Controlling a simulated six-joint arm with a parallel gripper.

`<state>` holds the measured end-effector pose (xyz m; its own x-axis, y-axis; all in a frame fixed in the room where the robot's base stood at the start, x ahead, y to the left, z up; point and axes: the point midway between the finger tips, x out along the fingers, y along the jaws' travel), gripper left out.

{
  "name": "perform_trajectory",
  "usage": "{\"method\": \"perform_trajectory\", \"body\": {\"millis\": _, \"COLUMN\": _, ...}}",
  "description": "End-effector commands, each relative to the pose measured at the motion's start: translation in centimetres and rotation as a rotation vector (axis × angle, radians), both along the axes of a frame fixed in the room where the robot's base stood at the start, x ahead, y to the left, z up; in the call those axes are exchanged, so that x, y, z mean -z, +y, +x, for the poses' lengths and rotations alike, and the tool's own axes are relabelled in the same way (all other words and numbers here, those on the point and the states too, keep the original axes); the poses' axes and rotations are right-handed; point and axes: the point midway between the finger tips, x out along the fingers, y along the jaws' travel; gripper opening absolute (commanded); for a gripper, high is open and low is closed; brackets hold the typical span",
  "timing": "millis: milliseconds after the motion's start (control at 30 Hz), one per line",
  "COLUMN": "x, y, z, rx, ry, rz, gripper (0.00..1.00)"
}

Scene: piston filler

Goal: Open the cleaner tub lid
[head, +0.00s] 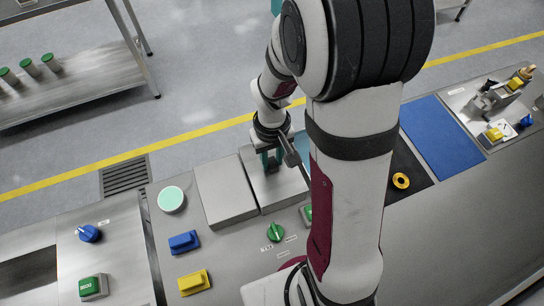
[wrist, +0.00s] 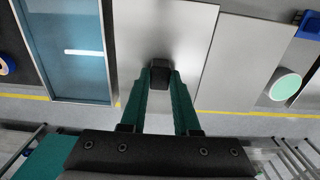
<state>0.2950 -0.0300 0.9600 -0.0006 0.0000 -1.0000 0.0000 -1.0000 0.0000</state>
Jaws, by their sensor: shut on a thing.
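A flat grey metal lid (head: 285,190) covers one of two neighbouring square tubs in the head view. It also shows in the wrist view (wrist: 165,25), with a small black handle (wrist: 160,66) near its edge. My gripper (head: 271,161) is over the far part of this lid. In the wrist view its green fingers (wrist: 161,78) are closed in on the black handle, one on each side. The lid looks flat; I cannot tell whether it is raised at all. My arm hides part of the area to its right.
A second grey lid (head: 225,193) lies directly left of it. Blue (head: 184,242) and yellow (head: 194,281) blocks and a green knob (head: 276,232) stand on the near panel.

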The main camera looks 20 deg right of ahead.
Motion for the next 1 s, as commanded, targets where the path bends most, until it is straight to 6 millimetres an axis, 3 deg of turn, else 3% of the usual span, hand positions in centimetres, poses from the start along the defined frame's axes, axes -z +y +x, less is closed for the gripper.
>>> {"method": "perform_trajectory", "body": {"millis": 267, "x": -0.1, "y": 0.2, "z": 0.0, "rx": 0.000, "ry": -0.001, "rz": 0.000, "gripper": 0.00}}
{"method": "perform_trajectory", "body": {"millis": 367, "x": -0.1, "y": 1.8, "z": 0.1, "rx": -0.005, "ry": -0.001, "rz": 0.000, "gripper": 0.00}}
{"method": "perform_trajectory", "body": {"millis": 700, "x": -0.1, "y": 10.4, "z": 0.2, "rx": -0.006, "ry": -0.004, "rz": 0.001, "gripper": 0.00}}
{"method": "perform_trajectory", "body": {"millis": 833, "x": -0.1, "y": 11.8, "z": 0.1, "rx": -0.002, "ry": -0.004, "rz": 0.001, "gripper": 0.00}}
{"method": "perform_trajectory", "body": {"millis": 1000, "x": -0.1, "y": 12.1, "z": 0.1, "rx": 0.000, "ry": -0.003, "rz": 0.001, "gripper": 0.00}}
